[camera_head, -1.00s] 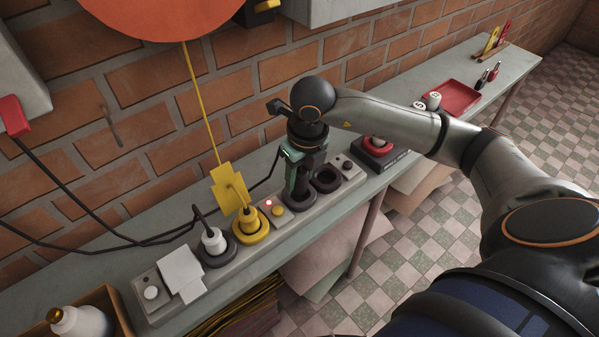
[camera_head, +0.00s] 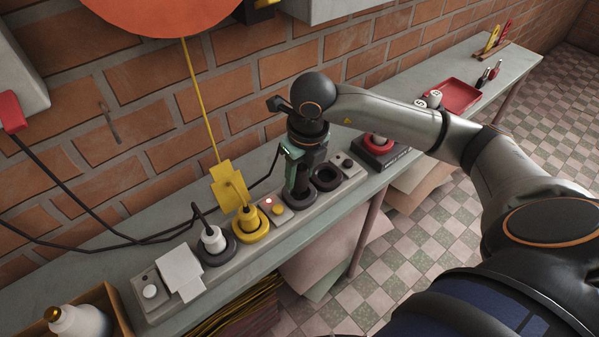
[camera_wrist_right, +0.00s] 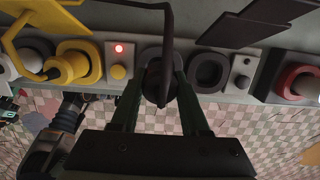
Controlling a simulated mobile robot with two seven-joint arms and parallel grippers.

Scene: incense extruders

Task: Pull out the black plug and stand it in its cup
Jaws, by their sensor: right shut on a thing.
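My right gripper (camera_head: 297,172) points down over a dark ring (camera_head: 301,200) on the grey strip. In the right wrist view its green fingers (camera_wrist_right: 160,84) are closed on the black plug (camera_wrist_right: 158,92), whose dark cable rises across the picture. The fingers hide much of the plug, and I cannot tell whether its lower end is still inside the ring. An empty dark ring-shaped cup (camera_head: 327,178) is just to the right on the same strip, and it also shows in the right wrist view (camera_wrist_right: 208,72). My left gripper is not visible in the head view.
Left along the strip are a lit red lamp (camera_head: 268,201), a yellow plug (camera_head: 249,219) and a white plug (camera_head: 213,240). A black knob (camera_head: 347,163) and a black block with a red ring (camera_head: 377,146) are to the right. The brick wall is close behind.

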